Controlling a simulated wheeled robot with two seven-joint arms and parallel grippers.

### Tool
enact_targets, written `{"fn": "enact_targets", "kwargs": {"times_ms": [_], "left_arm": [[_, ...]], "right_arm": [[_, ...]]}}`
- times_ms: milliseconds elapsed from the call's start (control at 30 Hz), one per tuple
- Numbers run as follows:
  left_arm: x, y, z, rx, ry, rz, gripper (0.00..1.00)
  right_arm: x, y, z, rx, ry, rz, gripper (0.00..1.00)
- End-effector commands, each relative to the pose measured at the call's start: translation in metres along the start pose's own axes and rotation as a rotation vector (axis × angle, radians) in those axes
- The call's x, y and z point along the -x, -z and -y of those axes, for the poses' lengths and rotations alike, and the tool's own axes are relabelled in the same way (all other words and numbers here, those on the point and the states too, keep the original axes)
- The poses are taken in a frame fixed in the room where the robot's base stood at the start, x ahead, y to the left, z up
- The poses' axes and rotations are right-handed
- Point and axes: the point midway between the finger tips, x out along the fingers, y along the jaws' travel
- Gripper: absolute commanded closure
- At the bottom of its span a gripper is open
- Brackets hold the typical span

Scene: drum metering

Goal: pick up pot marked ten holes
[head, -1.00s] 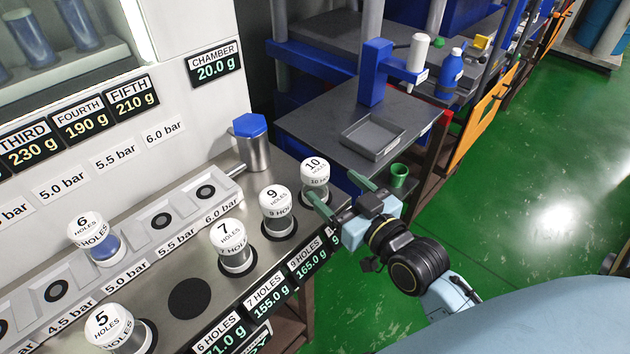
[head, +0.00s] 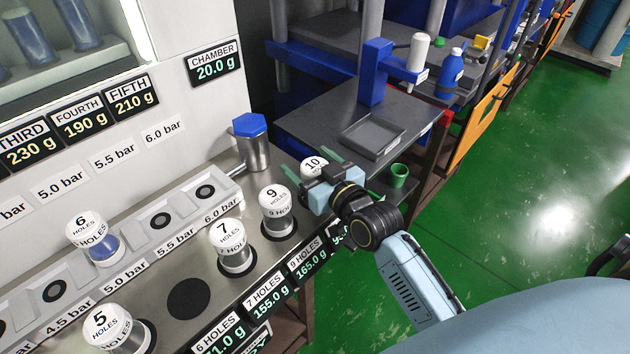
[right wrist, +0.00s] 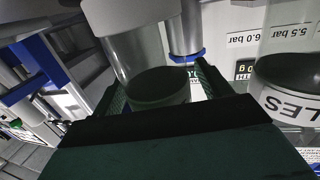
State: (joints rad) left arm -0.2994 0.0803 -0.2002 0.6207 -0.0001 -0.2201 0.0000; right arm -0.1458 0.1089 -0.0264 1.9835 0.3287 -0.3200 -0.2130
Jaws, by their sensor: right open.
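The pot marked ten holes (head: 314,164) stands at the far right end of the front row on the metal bench. Its white lid shows, but my gripper hides most of its body. My right gripper (head: 306,161) is open, with its green fingers on either side of the pot. In the right wrist view the pot's clear body (right wrist: 146,57) stands between the two fingers (right wrist: 158,88), its dark base low between them. I cannot tell whether either finger touches it. My left gripper is not in view.
The nine-hole pot (head: 276,198) stands close to the left, then the seven-hole pot (head: 233,235) and five-hole pot (head: 112,320). The six-hole pot (head: 92,231) sits on the sloped rail. A blue-capped cylinder (head: 252,150) stands behind. A green cup (head: 398,175) is at right.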

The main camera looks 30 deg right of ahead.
Motion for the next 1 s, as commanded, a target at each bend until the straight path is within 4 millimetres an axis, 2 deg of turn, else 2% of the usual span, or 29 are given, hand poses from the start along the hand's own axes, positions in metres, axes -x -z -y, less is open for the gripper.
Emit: {"fn": "enact_targets", "kwargs": {"times_ms": [67,500,767,867,1000], "left_arm": [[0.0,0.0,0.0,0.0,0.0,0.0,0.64],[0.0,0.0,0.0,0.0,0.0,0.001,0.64],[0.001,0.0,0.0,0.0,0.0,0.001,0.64],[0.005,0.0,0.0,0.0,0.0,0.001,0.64],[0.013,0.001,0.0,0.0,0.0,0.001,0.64]], "right_arm": [[0.0,0.0,0.0,0.0,0.0,0.0,0.23],[0.001,0.001,0.0,0.001,0.0,-0.003,0.77],[0.001,0.005,0.0,0.001,0.0,-0.004,0.77],[0.001,0.019,0.0,0.003,0.0,-0.006,0.77],[0.003,0.049,0.0,0.002,-0.001,-0.009,0.77]]}}
